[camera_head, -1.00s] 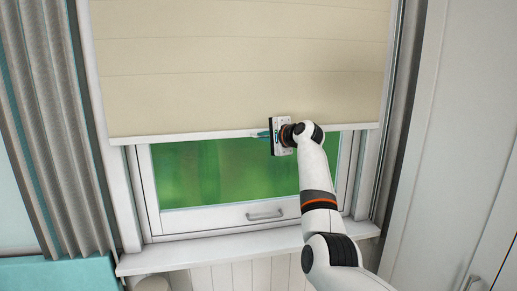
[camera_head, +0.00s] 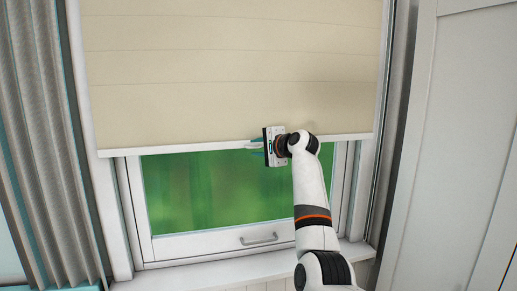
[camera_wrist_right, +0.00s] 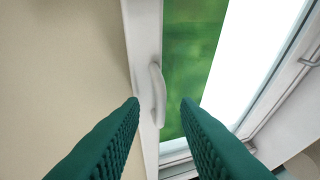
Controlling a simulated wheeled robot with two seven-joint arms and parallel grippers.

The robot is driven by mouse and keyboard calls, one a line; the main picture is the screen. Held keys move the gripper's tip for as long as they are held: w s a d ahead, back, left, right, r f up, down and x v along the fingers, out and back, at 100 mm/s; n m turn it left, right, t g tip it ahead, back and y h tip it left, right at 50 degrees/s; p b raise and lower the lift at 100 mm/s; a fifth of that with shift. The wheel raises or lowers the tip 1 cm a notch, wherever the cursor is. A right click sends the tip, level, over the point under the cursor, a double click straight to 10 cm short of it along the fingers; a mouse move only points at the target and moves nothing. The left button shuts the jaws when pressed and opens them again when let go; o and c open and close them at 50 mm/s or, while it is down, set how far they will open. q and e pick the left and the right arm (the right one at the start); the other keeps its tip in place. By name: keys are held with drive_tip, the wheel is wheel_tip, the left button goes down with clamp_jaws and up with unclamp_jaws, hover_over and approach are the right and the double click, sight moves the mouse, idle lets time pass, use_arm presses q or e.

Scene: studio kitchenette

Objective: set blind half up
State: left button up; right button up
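In the right wrist view, a small white pull handle (camera_wrist_right: 158,94) stands on the rail (camera_wrist_right: 144,60). My right gripper's green fingers (camera_wrist_right: 160,101) are apart, with the handle in line with the gap between them; no finger visibly touches it. My left gripper is not in view.
Below the rail is the window's green glass (camera_head: 215,195) in a white frame with a grey latch handle (camera_head: 259,239). A white sill (camera_head: 240,268) lies below. A grey curtain (camera_head: 45,130) hangs at left; a pale tall cabinet (camera_head: 460,140) stands at right.

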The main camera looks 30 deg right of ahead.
drive_tip(key=b+v, duration=0.6)
drive_tip(key=v, duration=0.6)
idle(0.4)
